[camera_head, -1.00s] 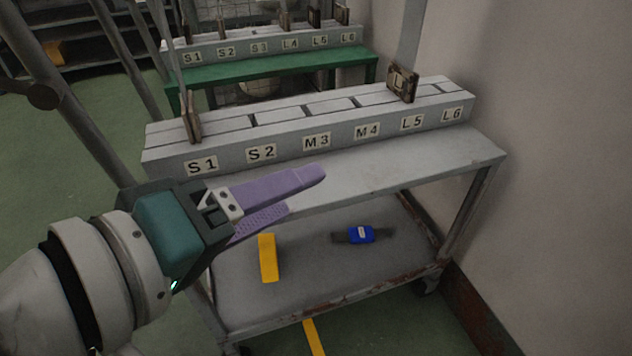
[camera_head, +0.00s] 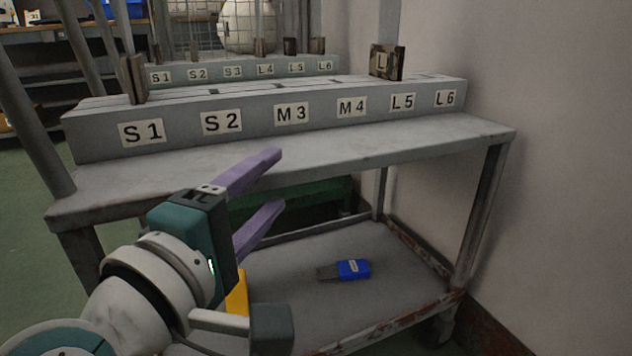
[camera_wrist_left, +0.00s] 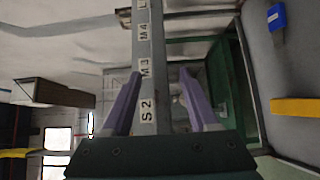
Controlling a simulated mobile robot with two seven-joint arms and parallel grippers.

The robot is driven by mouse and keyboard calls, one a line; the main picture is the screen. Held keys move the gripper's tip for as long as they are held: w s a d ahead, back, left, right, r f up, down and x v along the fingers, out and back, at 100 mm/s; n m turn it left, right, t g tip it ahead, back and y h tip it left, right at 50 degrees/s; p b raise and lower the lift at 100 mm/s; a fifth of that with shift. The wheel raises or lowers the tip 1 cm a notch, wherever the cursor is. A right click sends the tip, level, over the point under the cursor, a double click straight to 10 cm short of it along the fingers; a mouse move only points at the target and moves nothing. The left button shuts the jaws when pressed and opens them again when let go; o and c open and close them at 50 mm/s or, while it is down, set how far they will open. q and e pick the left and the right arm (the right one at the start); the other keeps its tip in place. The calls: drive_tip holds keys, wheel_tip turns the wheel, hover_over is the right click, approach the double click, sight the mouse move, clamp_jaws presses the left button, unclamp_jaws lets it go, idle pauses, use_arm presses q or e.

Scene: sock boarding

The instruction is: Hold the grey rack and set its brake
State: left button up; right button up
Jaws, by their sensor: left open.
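The grey rack (camera_head: 330,150) stands ahead, with a front bar (camera_head: 250,125) labelled S1 to L6 on its top shelf and a lower shelf (camera_head: 310,305) beneath. A caster (camera_head: 440,330) shows under its right corner; no brake can be made out. My left gripper (camera_head: 278,182) is open and empty, its purple fingers one above the other before the top shelf's front edge. In the left wrist view, the rack's labelled bar (camera_wrist_left: 148,60) appears between the open fingers (camera_wrist_left: 160,78). Contact with the rack cannot be told. My right gripper is not in view.
On the lower shelf lie a blue object (camera_head: 353,269) and a yellow block (camera_head: 238,292), the latter partly hidden by my left wrist. A second labelled rack (camera_head: 240,72) stands behind. A wall (camera_head: 560,170) closes off the right side. Green floor (camera_head: 30,210) is open at left.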

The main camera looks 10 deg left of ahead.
use_arm(q)
drive_tip(key=shift+b+x, duration=0.75)
drive_tip(key=shift+x, duration=1.5)
drive_tip(key=shift+c, duration=0.2)
clamp_jaws()
